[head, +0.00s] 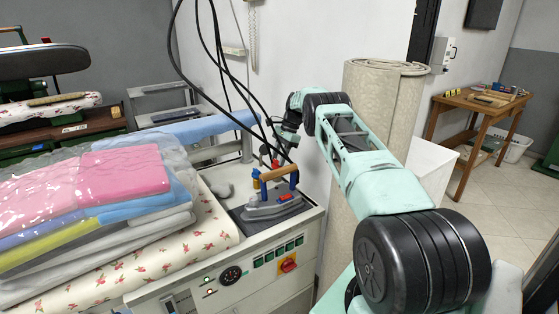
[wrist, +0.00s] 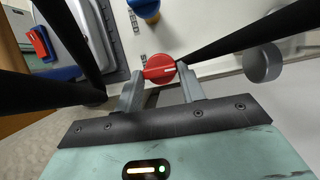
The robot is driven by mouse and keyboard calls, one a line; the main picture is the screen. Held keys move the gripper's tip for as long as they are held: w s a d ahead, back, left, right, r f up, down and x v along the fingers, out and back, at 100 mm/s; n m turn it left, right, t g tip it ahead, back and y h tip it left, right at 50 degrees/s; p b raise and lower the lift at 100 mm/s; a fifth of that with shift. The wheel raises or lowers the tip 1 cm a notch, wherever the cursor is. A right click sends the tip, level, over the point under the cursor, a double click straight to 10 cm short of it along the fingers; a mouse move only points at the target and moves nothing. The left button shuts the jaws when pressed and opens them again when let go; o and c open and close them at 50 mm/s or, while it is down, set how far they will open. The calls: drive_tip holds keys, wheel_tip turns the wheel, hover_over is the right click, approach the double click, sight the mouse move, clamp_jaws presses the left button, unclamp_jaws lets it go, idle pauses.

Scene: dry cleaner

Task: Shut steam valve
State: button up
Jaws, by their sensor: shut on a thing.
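In the head view a small red knob (head: 275,163) stands behind the iron, under my arm's end. My gripper (wrist: 160,84) is shut on the red knob, with one finger on each side. In the head view my gripper is small, dark and partly hidden by hoses.
An iron (head: 272,208) with a wooden handle rests on the pressing unit. A red switch (head: 288,264) sits on the unit's front panel. Black hoses (head: 222,60) hang close to my wrist. Wrapped folded clothes (head: 125,172) lie at left. A rolled carpet (head: 370,110) stands behind my arm.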

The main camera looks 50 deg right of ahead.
idle(0.4)
drive_tip(key=o, duration=1)
